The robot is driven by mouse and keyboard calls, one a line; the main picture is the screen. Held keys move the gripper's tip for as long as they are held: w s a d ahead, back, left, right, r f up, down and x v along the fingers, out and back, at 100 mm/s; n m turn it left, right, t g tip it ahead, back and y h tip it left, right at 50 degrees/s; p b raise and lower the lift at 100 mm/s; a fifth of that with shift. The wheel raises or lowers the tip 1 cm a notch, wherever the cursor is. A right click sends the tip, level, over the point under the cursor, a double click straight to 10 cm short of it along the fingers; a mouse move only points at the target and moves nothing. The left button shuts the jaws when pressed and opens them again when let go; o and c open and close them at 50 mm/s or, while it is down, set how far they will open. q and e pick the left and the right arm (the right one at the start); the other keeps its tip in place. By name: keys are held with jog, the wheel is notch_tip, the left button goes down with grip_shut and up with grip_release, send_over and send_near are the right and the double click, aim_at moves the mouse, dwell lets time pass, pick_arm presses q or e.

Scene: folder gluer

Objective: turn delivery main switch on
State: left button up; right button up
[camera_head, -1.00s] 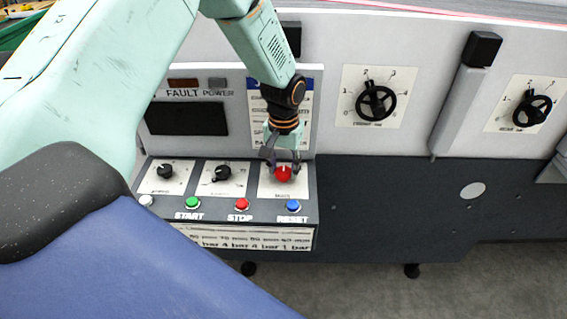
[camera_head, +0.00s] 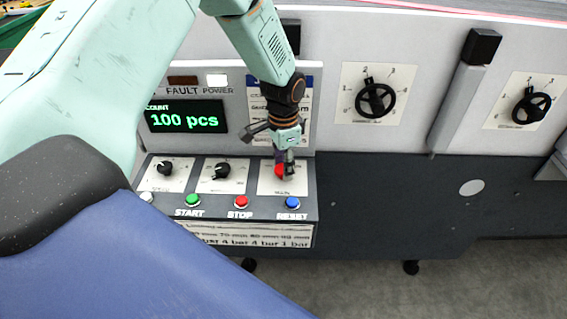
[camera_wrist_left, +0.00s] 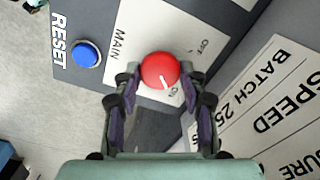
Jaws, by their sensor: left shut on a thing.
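The delivery main switch is a red round knob (camera_head: 279,171) on a white plate marked MAIN at the right of the control panel. In the left wrist view the knob (camera_wrist_left: 158,69) has its white pointer line at ON, with OFF on the other side. My left gripper (camera_head: 285,167) reaches down onto the knob, with its wrist rolled. In the left wrist view its fingers (camera_wrist_left: 162,84) are on both sides of the knob, shut on it. The display (camera_head: 186,117) is lit and reads 100 pcs. The POWER lamp (camera_head: 217,80) is lit white. My right gripper is out of view.
Two black knobs (camera_head: 166,168) (camera_head: 221,170) sit left of the switch. Green START (camera_head: 193,201), red STOP (camera_head: 241,202) and blue RESET (camera_head: 292,203) buttons lie just below. Black handwheels (camera_head: 375,100) (camera_head: 531,105) are further right.

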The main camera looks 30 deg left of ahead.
pick_arm(q)
jog(key=shift+s+f+m, duration=0.15)
jog(key=shift+s+m, duration=0.1)
jog(key=shift+m, duration=0.05)
dwell(0.4)
jog(key=o, duration=1.1)
jog(key=shift+w, duration=0.15)
jog(key=shift+o, duration=0.2)
notch_tip(320, 180, up, 12)
